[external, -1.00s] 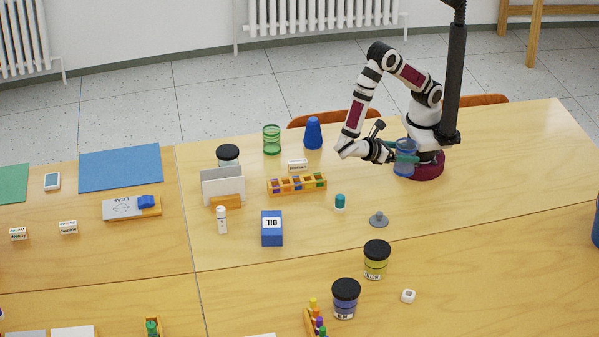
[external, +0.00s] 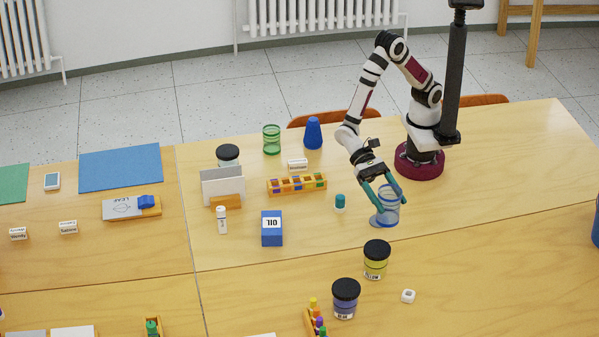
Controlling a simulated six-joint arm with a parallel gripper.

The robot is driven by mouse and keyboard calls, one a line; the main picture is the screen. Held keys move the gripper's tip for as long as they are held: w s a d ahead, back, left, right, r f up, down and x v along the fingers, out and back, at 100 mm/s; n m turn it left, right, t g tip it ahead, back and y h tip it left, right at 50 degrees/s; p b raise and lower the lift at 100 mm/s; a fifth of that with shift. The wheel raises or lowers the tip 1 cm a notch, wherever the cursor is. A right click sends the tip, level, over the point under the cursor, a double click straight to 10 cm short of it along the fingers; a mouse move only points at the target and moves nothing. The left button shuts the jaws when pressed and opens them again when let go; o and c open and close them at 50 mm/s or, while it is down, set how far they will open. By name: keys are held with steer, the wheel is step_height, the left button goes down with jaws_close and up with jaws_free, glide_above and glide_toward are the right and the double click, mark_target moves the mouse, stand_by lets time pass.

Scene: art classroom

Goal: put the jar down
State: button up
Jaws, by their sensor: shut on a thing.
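A clear blue jar (external: 388,207) is between the teal fingers of my gripper (external: 388,196), which is shut on it. The jar is roughly upright, low over the table in front of my base. In the picture it overlaps the place of the small grey knobbed piece, now largely hidden. I cannot tell whether the jar's bottom touches that piece or the table.
A yellow-green jar with a black lid (external: 375,262) stands just in front. The table (external: 480,190) is clear to the right.

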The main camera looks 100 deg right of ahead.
step_height(320, 180, down, 2)
steer(key=shift+f, duration=0.1)
steer(key=s+a+f, duration=0.6)
steer(key=s+a, duration=0.1)
steer(key=a, duration=0.1)
steer(key=shift+a+f, duration=0.35)
steer(key=shift+a, duration=0.05)
step_height(320, 180, down, 4)
steer(key=shift+s+a+f, duration=0.1)
steer(key=shift+s+a, duration=0.05)
steer(key=o, duration=1.2)
steer(key=shift+o, duration=0.2)
